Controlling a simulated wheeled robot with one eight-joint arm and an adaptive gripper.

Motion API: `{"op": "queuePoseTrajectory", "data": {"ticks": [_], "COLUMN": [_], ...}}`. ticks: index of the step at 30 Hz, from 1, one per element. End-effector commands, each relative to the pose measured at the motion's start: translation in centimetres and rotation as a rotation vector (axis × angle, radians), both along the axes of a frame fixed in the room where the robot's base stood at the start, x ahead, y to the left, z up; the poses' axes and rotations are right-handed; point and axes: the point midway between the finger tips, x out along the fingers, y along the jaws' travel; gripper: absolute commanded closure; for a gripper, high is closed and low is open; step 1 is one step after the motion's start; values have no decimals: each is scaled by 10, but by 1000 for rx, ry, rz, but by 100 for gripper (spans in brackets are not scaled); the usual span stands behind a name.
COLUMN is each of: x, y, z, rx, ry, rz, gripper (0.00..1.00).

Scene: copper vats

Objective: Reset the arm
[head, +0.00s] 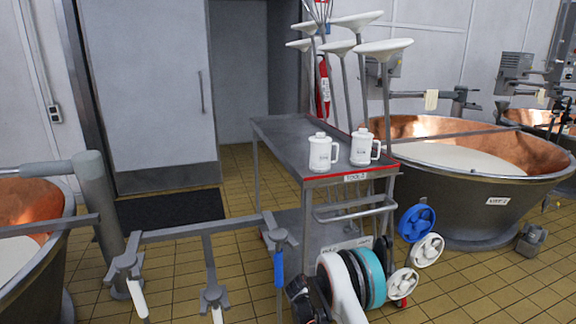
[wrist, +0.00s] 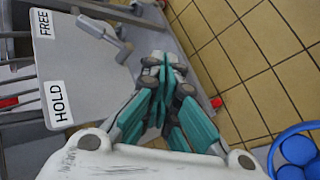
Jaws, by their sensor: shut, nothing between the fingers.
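My gripper (wrist: 168,62) shows in the wrist view with its teal-lined fingers closed together and nothing between them. It hangs over the edge of a grey shelf, with yellow floor tiles to the right. In the head view my white and teal arm is folded low in front of the cart (head: 270,133); I cannot clearly make out the fingertips there. Two white lidded mugs, a left one (head: 322,152) and a right one (head: 361,147), stand upright on the cart's top near its front edge, apart from my arm.
Blue (head: 416,223) and white (head: 427,250) wheels stand right of the cart. A copper vat (head: 500,195) is at right, another (head: 40,235) at left. Grey rails cross the front left.

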Motion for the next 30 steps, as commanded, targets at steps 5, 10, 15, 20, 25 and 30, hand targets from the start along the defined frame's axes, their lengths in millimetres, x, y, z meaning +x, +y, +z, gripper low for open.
{"op": "queuePoseTrajectory", "data": {"ticks": [5, 10, 15, 20, 25, 30], "x": [2, 4, 3, -4, -18, -42], "y": [-1, -2, -4, -7, -12, -17], "z": [21, 48, 86, 138, 194, 249], "rx": [22, 54, 99, 163, 235, 311], "ry": [-6, -16, -28, -45, -66, -87], "rz": [-9, -21, -38, -65, -95, -130], "gripper": [100, 100, 100, 100, 100, 100]}}
